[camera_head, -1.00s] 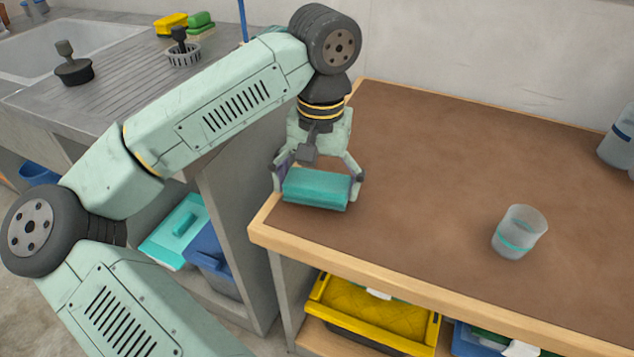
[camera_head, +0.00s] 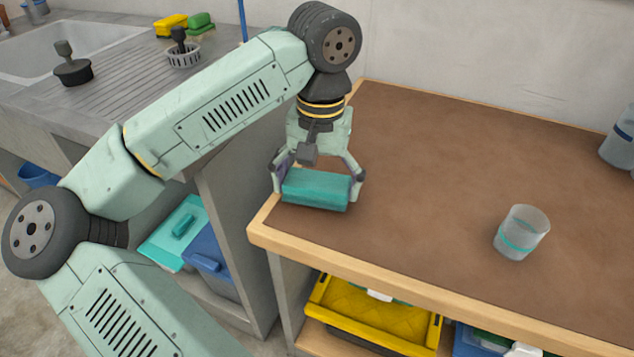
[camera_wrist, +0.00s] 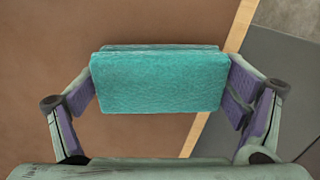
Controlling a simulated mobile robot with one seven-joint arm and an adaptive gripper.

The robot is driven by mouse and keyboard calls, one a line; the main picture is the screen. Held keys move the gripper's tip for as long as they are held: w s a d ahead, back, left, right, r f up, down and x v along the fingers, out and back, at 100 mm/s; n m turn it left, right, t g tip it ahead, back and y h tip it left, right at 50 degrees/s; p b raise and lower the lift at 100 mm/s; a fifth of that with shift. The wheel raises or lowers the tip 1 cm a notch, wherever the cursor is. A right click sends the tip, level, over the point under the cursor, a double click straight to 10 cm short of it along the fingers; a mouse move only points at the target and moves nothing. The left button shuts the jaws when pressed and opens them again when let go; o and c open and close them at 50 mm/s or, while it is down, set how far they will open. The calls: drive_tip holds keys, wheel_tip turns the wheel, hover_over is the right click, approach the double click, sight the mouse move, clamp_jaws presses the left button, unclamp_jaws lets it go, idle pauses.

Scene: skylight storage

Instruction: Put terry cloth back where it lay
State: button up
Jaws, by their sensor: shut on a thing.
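The terry cloth (camera_head: 316,190) is a folded teal block near the left front corner of the brown table top (camera_head: 430,165). My gripper (camera_head: 318,186) points down with its two fingers on the block's short ends, shut on it. In the wrist view the cloth (camera_wrist: 158,82) spans between the purple finger pads, near the table's wooden edge. I cannot tell for sure whether the cloth's underside touches the table.
A clear cup with a teal band (camera_head: 521,232) stands to the right on the table. A bottle (camera_head: 620,140) is at the far right edge. A steel sink counter (camera_head: 110,100) is to the left. A yellow crate (camera_head: 372,312) sits below the table. The table's middle is clear.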

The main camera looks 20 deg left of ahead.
drive_tip(key=shift+f+b, duration=0.65)
idle(0.3)
drive_tip(key=o, duration=0.9)
drive_tip(key=shift+o, duration=0.2)
drive_tip(key=shift+r, duration=0.2)
drive_tip(key=shift+w+d+r+p, duration=0.1)
drive_tip(key=shift+w+r+p, duration=0.05)
drive_tip(key=shift+r+p, duration=3.15)
drive_tip(key=shift+r+b, duration=0.5)
drive_tip(key=shift+b, duration=0.15)
wheel_tip(320, 180, up, 8)
drive_tip(key=shift+f, duration=0.25)
